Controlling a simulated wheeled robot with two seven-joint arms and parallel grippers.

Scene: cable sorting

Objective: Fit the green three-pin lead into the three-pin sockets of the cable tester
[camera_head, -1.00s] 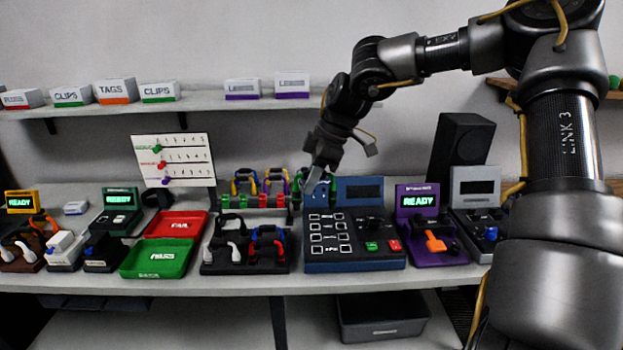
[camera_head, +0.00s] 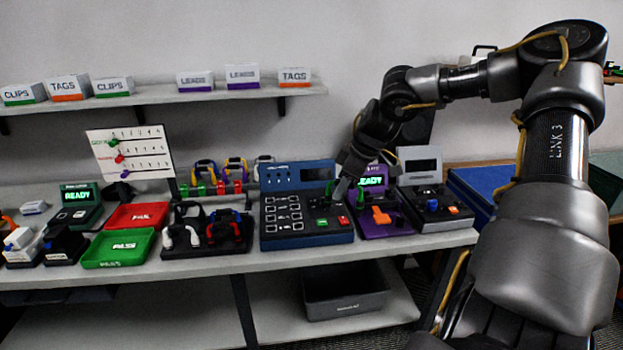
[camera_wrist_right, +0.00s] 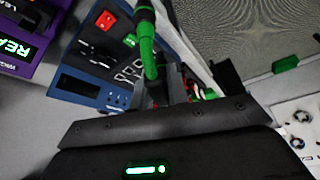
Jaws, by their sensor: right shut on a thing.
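The green lead (camera_wrist_right: 147,45) is in my right gripper (camera_head: 343,188), which is shut on it. In the head view only its green ends show, one on each side of the jaws (camera_head: 360,196). The cable tester (camera_head: 300,238) is the blue box with a dark screen, white-outlined sockets, and a green and a red button. My right gripper and the lead are over its right part, near the purple unit; the height gap cannot be told. The tester also shows in the right wrist view (camera_wrist_right: 75,85). Which sockets are three-pin cannot be read. My left gripper is not in view.
A purple unit (camera_head: 385,225) reading READY stands right of the tester, then a grey unit (camera_head: 445,210). Left are a black lead holder (camera_head: 207,250), a red tray (camera_head: 137,215) and a green tray (camera_head: 118,248). Coloured leads hang on a rack (camera_head: 210,188) behind.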

